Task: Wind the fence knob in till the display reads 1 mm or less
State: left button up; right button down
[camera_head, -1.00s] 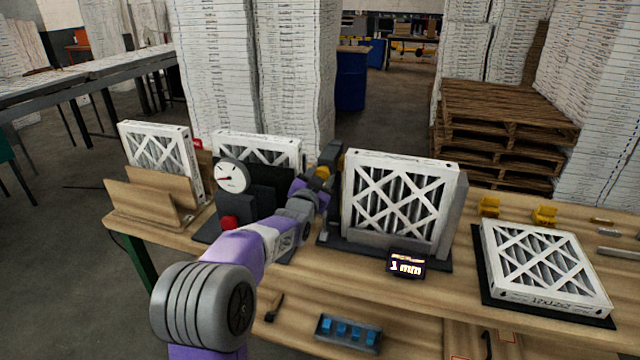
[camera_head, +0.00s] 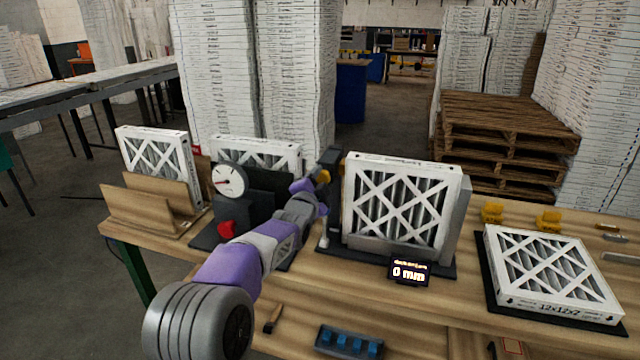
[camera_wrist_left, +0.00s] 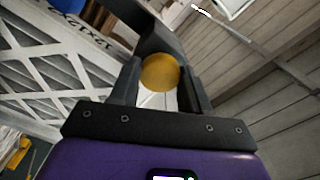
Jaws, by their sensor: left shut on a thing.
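The display (camera_head: 409,271) at the front of the fixture reads 0 mm. A boxed filter (camera_head: 400,205) stands upright in the fixture behind it. My left gripper (camera_head: 324,177) is at the left side of that filter. In the left wrist view, its two fingers are shut on the round yellow fence knob (camera_wrist_left: 159,72), one on each side. My right gripper is not in view.
A dial gauge (camera_head: 229,180) with a red part stands left of my arm. A wooden rack (camera_head: 150,211) holds another filter at the far left. A filter (camera_head: 550,272) lies flat on a dark mat at right. A tray of blue pieces (camera_head: 348,342) sits at the front.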

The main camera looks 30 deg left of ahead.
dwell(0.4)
pick_arm(q)
jog(key=o, duration=1)
jog(key=shift+o, duration=0.2)
jog(key=shift+s+d, duration=0.15)
jog(key=shift+s, duration=0.4)
jog(key=p+v, duration=0.1)
jog(key=v, duration=0.5)
jog(key=shift+s, duration=0.2)
